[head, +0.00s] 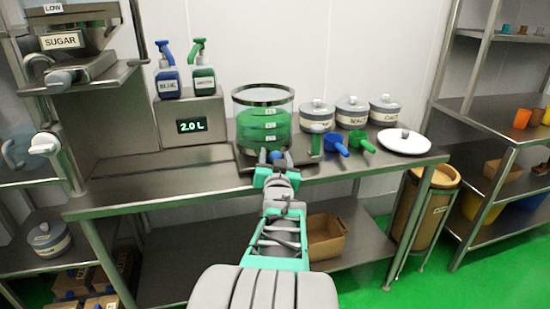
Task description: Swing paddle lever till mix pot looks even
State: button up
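The mix pot (264,115) is a clear cylinder with a dark rim, standing on the counter. It holds green liquid with pale level labels; the green looks banded, and I cannot tell whether it is even. My gripper (269,159) is at the front foot of the pot, with small blue-grey parts at its tip. I cannot tell whether these are its fingers or a lever end, or whether it holds anything.
A box reading 2.0 L (193,127) carries blue (168,82) and green (203,80) spray bottles at left. Lidded jars (352,112), a blue scoop (337,144), a green scoop (362,142) and a white lid (404,142) are at right. The counter's left part (125,172) is clear.

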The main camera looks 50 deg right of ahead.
jog(key=shift+s, duration=0.1)
jog(key=v, duration=0.7)
jog(key=shift+s+a, duration=0.25)
jog(key=shift+a, duration=0.05)
jog(key=shift+r+p, duration=0.1)
jog(key=shift+p, duration=0.2)
